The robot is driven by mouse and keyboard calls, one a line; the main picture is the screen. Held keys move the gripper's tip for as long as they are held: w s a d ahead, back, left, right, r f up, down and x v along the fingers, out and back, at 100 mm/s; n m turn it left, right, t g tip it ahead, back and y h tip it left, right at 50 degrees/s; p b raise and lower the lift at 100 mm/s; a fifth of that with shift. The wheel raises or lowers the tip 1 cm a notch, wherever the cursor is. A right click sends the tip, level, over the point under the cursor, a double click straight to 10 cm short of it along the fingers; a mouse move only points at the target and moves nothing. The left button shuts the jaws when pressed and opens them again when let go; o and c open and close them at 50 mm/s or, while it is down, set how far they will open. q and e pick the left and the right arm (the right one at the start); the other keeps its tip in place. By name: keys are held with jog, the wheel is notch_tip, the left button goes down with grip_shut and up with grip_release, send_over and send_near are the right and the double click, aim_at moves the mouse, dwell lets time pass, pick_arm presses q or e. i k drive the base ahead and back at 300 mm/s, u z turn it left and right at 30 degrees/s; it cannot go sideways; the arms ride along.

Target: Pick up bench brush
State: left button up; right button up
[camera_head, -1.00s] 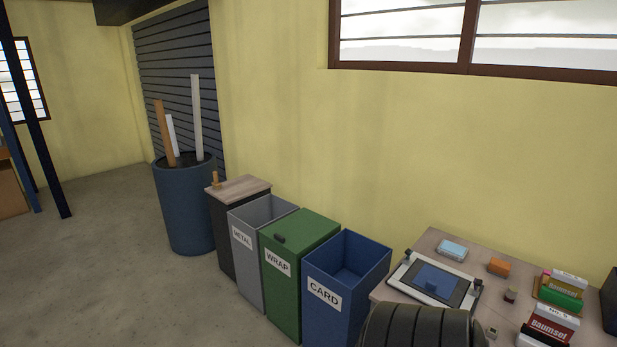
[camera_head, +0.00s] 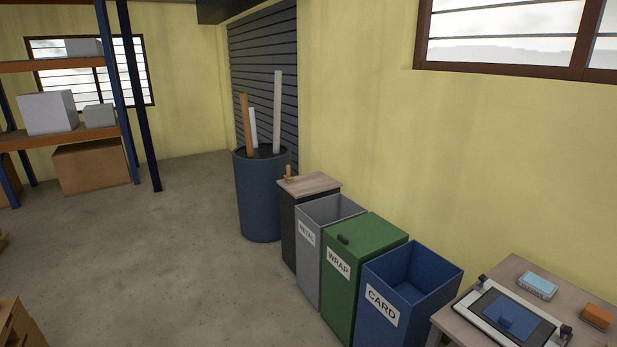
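I cannot make out a bench brush for certain. A small upright tan wooden object (camera_head: 289,174) stands on the light wooden top (camera_head: 318,184) of a dark cabinet (camera_head: 288,235) in the middle of the view; it is too small to tell whether it is the brush. Neither of my grippers is in view.
A grey METAL bin (camera_head: 308,265), a green WRAP bin (camera_head: 340,290) and a blue CARD bin (camera_head: 378,325) line the wall beside the cabinet. A blue barrel (camera_head: 260,205) holds boards. A bench (camera_head: 448,318) is at right, shelving (camera_head: 75,135) at left. Open floor (camera_head: 180,260) lies between.

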aim_at(288, 179)
jog(key=u, duration=0.55)
jog(key=i, duration=1.7)
jog(key=u, duration=0.5)
jog(key=i, duration=2.35)
jog(key=z, duration=0.95)
jog(key=i, duration=1.1)
jog(key=z, duration=0.35)
